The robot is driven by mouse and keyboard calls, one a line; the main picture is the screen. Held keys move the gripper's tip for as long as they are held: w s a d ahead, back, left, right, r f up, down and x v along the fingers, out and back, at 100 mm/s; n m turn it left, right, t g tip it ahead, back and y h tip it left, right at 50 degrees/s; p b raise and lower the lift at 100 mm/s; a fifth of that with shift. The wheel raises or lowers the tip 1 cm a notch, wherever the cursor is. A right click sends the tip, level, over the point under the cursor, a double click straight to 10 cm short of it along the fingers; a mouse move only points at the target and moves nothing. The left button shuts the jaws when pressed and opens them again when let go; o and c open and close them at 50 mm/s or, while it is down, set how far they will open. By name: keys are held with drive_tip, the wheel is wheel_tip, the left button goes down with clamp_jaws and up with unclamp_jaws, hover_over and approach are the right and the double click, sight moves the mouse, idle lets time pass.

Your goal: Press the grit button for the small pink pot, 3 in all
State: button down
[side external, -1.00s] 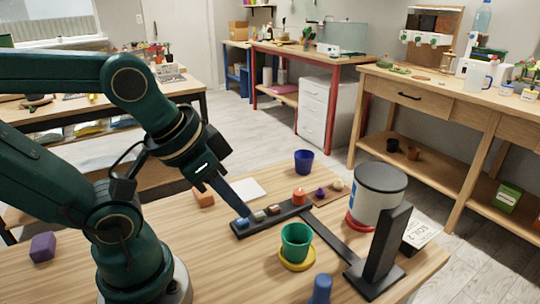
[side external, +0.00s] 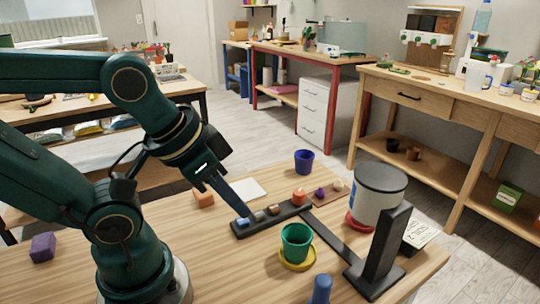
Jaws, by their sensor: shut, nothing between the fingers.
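A black strip (side external: 287,213) lies on the wooden table and carries a row of coloured buttons. A blue button (side external: 242,223) is at its near left end, then a greyish button (side external: 259,216), a brown one (side external: 274,209) and a taller orange-red one (side external: 299,197). No label shows which is the grit button. My gripper (side external: 246,213) is shut and empty, pointing down at the left end of the strip, its tip at or just above the blue button. I cannot tell whether it touches. I see no pink pot; a green pot (side external: 296,240) stands on a yellow saucer (side external: 297,264).
A dark upright stand (side external: 388,245) and a grey-white tub (side external: 377,195) are to the right. A blue pot (side external: 304,161), an orange block (side external: 204,199) and a white sheet (side external: 245,190) lie behind. A purple block (side external: 43,247) is far left.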

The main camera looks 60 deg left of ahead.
idle(0.4)
drive_tip(key=w+a+r+m+t, duration=0.35)
drive_tip(key=w+r+t, duration=0.2)
drive_tip(key=w, duration=0.25)
drive_tip(key=w+a+r+m+t, duration=0.3)
drive_tip(key=w+r+m+t, duration=0.2)
drive_tip(key=w+r, duration=0.15)
drive_tip(key=m+g+h, duration=0.4)
drive_tip(key=m+g, duration=0.1)
drive_tip(key=g, duration=0.3)
hover_over(253, 212)
wheel_tip(253, 212, down, 14)
drive_tip(key=shift+f, duration=0.2)
drive_tip(key=shift+f, duration=4.4)
